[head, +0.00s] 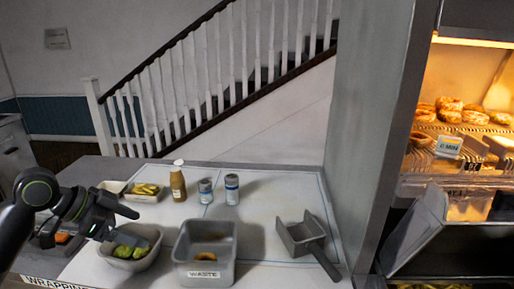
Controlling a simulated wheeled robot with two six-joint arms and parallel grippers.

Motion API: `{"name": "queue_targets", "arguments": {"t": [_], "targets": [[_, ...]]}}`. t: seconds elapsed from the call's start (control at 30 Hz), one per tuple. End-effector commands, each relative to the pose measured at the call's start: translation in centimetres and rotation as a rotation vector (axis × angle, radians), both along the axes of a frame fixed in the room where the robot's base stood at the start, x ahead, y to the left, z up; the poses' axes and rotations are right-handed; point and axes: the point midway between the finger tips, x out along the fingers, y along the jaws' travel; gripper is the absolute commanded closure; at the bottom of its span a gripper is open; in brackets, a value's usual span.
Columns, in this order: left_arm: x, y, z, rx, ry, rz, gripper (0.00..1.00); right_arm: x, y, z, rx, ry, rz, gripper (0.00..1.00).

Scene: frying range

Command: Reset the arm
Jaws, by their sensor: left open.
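My left arm comes in from the left edge, and its black gripper (128,224) hangs above the left part of the counter. The gripper is open, with nothing seen between its fingers. It is over a grey bin with green items (130,253) and partly covers that bin. My right gripper is not in view.
A grey bin labelled WASTE (205,274) holds a ring-shaped item. A scoop (303,236) lies to its right. Behind stand a brown bottle (178,184), two small jars (232,190) and a tray of fries (145,190). A grey wall panel (362,110) bounds the counter's right side.

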Motion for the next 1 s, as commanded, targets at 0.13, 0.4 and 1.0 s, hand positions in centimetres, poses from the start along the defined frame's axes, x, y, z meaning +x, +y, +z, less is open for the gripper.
{"name": "queue_targets", "arguments": {"t": [0.13, 0.4, 1.0], "targets": [[-2.1, -0.8, -8.0, 0.035, 0.069, 0.092, 0.2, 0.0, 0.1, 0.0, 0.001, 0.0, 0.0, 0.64], [-9.4, -1.7, -19.9, 0.108, 0.169, 0.351, 0.2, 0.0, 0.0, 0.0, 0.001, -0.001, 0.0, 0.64], [-27.7, 0.7, -27.3, 0.306, 0.33, 0.993, 0.2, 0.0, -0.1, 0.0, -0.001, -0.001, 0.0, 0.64]]}}
